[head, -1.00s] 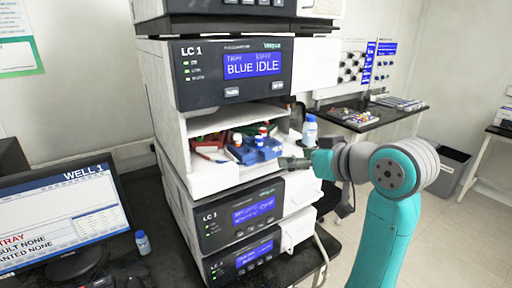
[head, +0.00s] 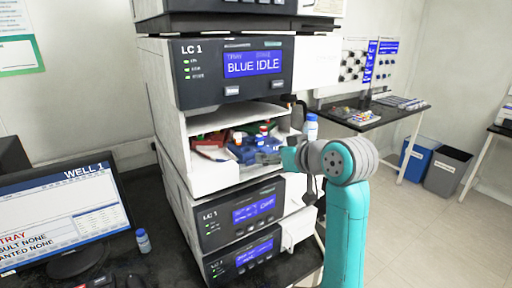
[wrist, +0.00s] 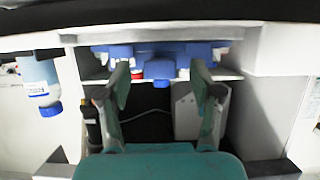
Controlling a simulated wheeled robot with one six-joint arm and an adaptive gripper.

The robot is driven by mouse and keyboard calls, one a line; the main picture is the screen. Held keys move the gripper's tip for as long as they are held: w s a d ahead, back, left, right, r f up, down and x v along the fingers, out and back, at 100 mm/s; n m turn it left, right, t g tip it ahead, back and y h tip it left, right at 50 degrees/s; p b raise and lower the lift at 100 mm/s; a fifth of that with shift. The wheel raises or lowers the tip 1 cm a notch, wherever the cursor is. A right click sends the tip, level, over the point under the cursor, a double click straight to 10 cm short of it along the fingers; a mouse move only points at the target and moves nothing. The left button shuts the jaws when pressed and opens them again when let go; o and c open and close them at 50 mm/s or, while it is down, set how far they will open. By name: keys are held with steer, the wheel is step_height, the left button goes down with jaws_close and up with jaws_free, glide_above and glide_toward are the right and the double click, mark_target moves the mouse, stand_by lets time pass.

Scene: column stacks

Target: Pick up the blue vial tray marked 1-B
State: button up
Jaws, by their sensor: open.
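The blue vial tray (head: 243,153) sits in the open bay of the LC 1 stack, with a red-and-white vial cap showing on top. No 1-B mark is readable on it. In the wrist view the blue tray (wrist: 160,70) lies ahead, with a block-shaped part between my fingertips. My gripper (head: 268,157) is at the right front of the tray, partly covering it. In the wrist view my gripper (wrist: 159,76) is open, with one finger on each side of that part. I cannot tell whether the fingers touch it.
A red tray (head: 209,150) sits left of the blue one in the bay. A white bottle with a blue cap (head: 311,130) stands right of the bay and shows in the wrist view (wrist: 39,82). The bay's roof and side walls are close around. A monitor (head: 65,215) stands at left.

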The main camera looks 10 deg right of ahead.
steer(key=shift+w+a+f, duration=0.15)
steer(key=shift+w+f, duration=0.05)
steer(key=shift+w, duration=0.3)
jaws_close()
